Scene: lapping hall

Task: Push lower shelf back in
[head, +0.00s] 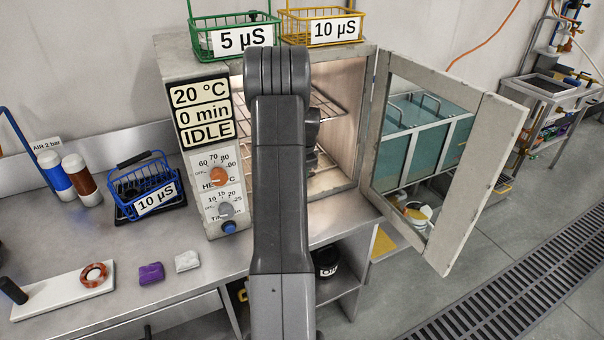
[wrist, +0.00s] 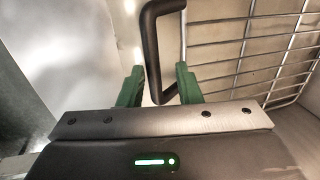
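The oven (head: 205,180) stands on the bench with its door (head: 455,150) swung open to the right. Inside are an upper wire shelf (head: 326,108) and a lower wire shelf (head: 326,163), both partly hidden by my arm. In the wrist view, a wire shelf (wrist: 250,45) fills the right side; I cannot tell which one. My gripper (wrist: 159,78) has its green fingers apart, with a dark bent handle (wrist: 151,50) between them. No clear grip on it shows. In the head view my gripper is hidden behind my arm.
A green basket (head: 235,35) and a yellow basket (head: 320,24) stand on the oven. A blue basket (head: 148,187) is on the bench to the left. The open door takes up room at right; the floor beyond has a drain grate (head: 530,280).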

